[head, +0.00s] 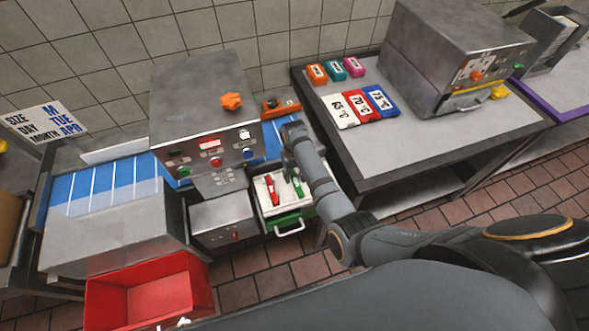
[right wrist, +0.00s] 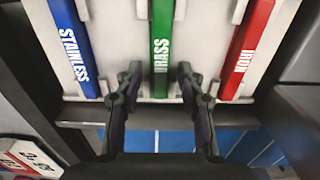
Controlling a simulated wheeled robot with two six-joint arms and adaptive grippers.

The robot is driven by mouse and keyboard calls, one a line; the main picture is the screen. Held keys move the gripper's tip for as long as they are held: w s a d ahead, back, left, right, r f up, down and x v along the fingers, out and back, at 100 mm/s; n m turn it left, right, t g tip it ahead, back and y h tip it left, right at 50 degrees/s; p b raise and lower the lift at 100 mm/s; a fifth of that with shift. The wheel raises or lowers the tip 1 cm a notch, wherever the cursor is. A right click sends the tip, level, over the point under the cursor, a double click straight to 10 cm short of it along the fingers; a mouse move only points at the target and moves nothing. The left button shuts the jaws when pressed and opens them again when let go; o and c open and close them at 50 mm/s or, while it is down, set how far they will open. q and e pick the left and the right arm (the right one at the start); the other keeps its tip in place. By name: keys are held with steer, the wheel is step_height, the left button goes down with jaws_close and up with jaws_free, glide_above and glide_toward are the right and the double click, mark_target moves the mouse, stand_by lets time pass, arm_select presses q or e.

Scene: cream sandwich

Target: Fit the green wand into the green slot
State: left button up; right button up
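The green wand (right wrist: 161,45), lettered BRASS, lies in a white holder (right wrist: 112,50) between a blue wand (right wrist: 72,40) and a red wand (right wrist: 246,50) in the right wrist view. In the head view the green wand (head: 297,186) lies in an open drawer, partly under my right gripper (head: 290,168). My right gripper (right wrist: 159,75) is open, its fingers apart on either side of the green wand's near end, with gaps showing. A green round spot (head: 184,171) shows on the machine front; I cannot tell whether it is the green slot. My left gripper is out of view.
The drawer's handle (head: 290,229) sticks out at the front. A steel machine (head: 200,110) with an orange knob stands left of my right arm. A red bin (head: 150,292) is at lower left. A grey table (head: 420,130) with coloured blocks and another machine stands right.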

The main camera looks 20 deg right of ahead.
mark_target(295, 177)
step_height(295, 177, up, 12)
steer(key=b, duration=0.1)
steer(key=shift+f, duration=0.1)
stand_by(0.4)
